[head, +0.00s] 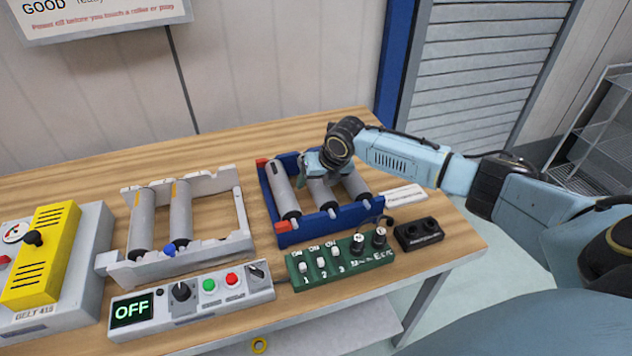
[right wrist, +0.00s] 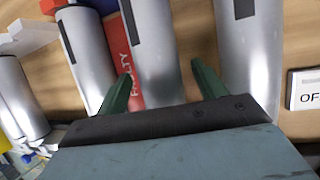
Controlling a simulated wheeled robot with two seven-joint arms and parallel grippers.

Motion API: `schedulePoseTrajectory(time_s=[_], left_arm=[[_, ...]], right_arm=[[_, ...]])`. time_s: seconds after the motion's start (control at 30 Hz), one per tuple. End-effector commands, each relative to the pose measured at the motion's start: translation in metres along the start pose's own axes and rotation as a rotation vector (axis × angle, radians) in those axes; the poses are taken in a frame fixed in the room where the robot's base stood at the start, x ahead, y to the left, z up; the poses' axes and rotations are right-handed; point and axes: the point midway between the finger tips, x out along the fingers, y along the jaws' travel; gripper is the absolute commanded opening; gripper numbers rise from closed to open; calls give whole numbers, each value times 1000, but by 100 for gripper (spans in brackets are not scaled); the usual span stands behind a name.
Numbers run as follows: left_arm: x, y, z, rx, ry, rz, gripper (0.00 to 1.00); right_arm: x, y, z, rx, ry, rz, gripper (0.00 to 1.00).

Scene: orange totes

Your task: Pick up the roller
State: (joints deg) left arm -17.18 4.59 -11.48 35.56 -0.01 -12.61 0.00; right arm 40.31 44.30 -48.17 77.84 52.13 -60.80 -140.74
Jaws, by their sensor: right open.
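Three grey rollers lie side by side in a blue tray (head: 340,222) with red corner pieces: a left one (head: 283,190), a middle one (head: 324,196) and a right one (head: 356,184). My right gripper (head: 315,168) is over the middle roller and hides its far part. In the right wrist view, my right gripper's green fingers (right wrist: 162,85) are open, one on each side of the middle roller (right wrist: 150,50). I cannot tell whether they touch it. Two more rollers (head: 141,222) (head: 180,212) sit in a light grey frame (head: 240,215). My left gripper is not in view.
A control box with an OFF display (head: 131,310) and a green switch box (head: 335,262) stand along the table's front. A yellow-and-grey unit (head: 45,255) is at the left. A red surface marked FAULTY (right wrist: 138,95) shows between rollers. Bare wood lies behind the frame.

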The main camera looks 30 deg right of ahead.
Motion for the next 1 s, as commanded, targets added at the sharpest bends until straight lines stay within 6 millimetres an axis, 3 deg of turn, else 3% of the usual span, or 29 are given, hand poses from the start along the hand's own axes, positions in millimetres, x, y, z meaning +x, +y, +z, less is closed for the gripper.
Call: schedulePoseTrajectory(time_s=[0.23, 0.7, 1.0], left_arm=[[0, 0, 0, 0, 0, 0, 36], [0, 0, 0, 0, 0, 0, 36], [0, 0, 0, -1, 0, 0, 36]], right_arm=[[1, 0, 0, 0, -1, 0, 70], [1, 0, 0, 0, -1, 0, 9], [-5, 2, 4, 0, -5, 2, 9]])
